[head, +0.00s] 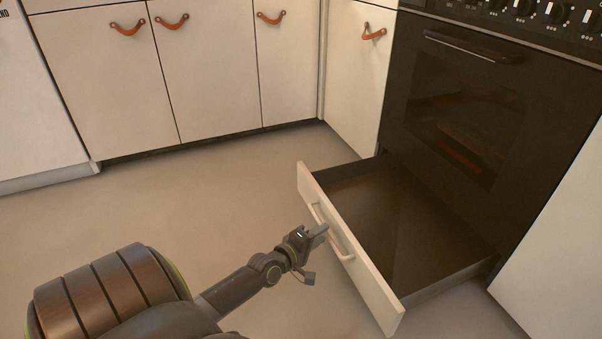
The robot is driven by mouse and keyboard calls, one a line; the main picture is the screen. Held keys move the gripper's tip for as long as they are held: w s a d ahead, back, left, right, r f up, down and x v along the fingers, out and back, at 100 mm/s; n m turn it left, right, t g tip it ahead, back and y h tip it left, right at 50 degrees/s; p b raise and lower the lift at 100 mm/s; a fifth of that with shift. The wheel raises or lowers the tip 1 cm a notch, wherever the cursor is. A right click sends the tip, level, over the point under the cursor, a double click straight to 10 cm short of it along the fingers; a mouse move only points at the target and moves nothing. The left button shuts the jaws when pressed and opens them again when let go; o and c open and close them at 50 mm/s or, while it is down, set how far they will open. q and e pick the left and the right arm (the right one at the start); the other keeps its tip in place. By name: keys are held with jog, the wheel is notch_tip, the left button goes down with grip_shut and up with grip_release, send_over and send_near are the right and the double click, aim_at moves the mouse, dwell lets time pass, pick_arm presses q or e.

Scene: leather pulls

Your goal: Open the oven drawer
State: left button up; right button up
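The oven drawer (380,282) is below the black oven (460,120) and stands pulled well out, with its dark inside showing empty. Its cream front carries a pale bar handle (333,236). My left gripper (318,252) is at the handle, with one finger over the bar near its middle and the other on the near side, lower. The fingers look spread apart; whether they touch the handle I cannot tell. My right gripper is not in view.
Cream cabinets with brown leather pulls (127,28) line the back wall. A white appliance (35,110) stands at the far left. A pale panel (560,260) is right of the drawer. The floor (190,200) left of the drawer is clear.

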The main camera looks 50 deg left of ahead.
pick_arm(q)
jog(key=s+r, duration=0.3)
jog(key=s, duration=1.3)
jog(key=shift+s+p, duration=0.3)
jog(key=shift+p, duration=0.15)
jog(key=shift+r, duration=0.1)
